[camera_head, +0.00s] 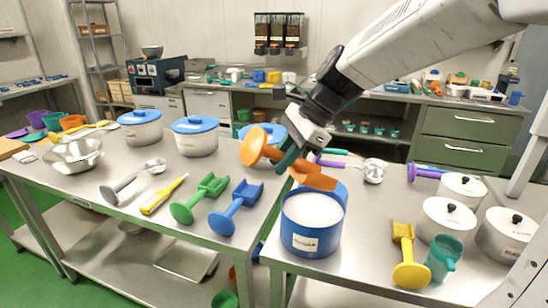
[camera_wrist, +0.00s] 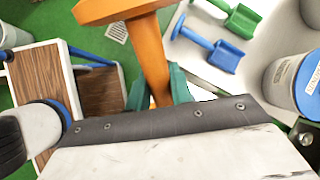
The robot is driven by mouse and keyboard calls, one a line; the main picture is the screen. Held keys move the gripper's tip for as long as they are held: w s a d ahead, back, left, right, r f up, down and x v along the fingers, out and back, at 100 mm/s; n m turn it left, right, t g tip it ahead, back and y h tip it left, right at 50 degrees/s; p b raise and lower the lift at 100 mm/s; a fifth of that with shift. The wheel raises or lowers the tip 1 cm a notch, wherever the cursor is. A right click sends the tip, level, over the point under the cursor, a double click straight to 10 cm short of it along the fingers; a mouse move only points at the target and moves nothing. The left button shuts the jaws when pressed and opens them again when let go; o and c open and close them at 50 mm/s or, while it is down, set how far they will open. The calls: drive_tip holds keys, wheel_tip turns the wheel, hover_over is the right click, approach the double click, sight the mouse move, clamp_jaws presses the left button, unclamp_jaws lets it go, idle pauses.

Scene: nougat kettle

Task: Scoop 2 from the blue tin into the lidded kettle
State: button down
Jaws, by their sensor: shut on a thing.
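My gripper (camera_head: 290,157) is shut on the handle of an orange scoop (camera_head: 314,178). The scoop's round end disc (camera_head: 256,146) points up and left, and its bowl is low, at the rear rim of the blue tin (camera_head: 310,240). I cannot tell whether the bowl touches the tin or holds anything. The tin is open, full of white stuff, and has a label in front. In the wrist view the orange handle (camera_wrist: 150,55) runs between the teal fingers (camera_wrist: 158,92). White pots with black-knobbed lids (camera_head: 447,217) stand at the right; I cannot tell which is the kettle.
Green (camera_head: 200,199) and blue (camera_head: 236,207) scoops lie on the left table. Blue-lidded tubs (camera_head: 195,137) stand behind them. A gap separates the two tables.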

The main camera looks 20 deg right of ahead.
sight(302, 165)
drive_tip(key=d+y, duration=0.4)
drive_tip(key=d+f+y, duration=0.1)
drive_tip(key=d+y, duration=0.1)
drive_tip(key=shift+w+m, duration=0.4)
drive_tip(key=shift+a+f, duration=0.2)
drive_tip(key=shift+f, duration=0.6)
drive_tip(key=shift+d+f, duration=0.3)
drive_tip(key=shift+f, duration=0.65)
drive_tip(key=shift+d+f, duration=0.3)
drive_tip(key=shift+f, duration=0.6)
drive_tip(key=a+f+h, duration=0.1)
drive_tip(key=h, duration=0.1)
drive_tip(key=a+f+h, duration=0.2)
drive_tip(key=shift+s+f+n+h, duration=0.1)
drive_tip(key=shift+s+n+h, duration=0.1)
drive_tip(key=shift+n+h, duration=0.15)
drive_tip(key=a+r+t+h, duration=0.1)
drive_tip(key=a+r+h, duration=0.4)
drive_tip(key=h, duration=0.3)
drive_tip(key=shift+s+a+r+n, duration=0.25)
drive_tip(key=shift+s+a+n, duration=0.15)
drive_tip(key=shift+a, duration=0.4)
drive_tip(key=shift+s, duration=0.1)
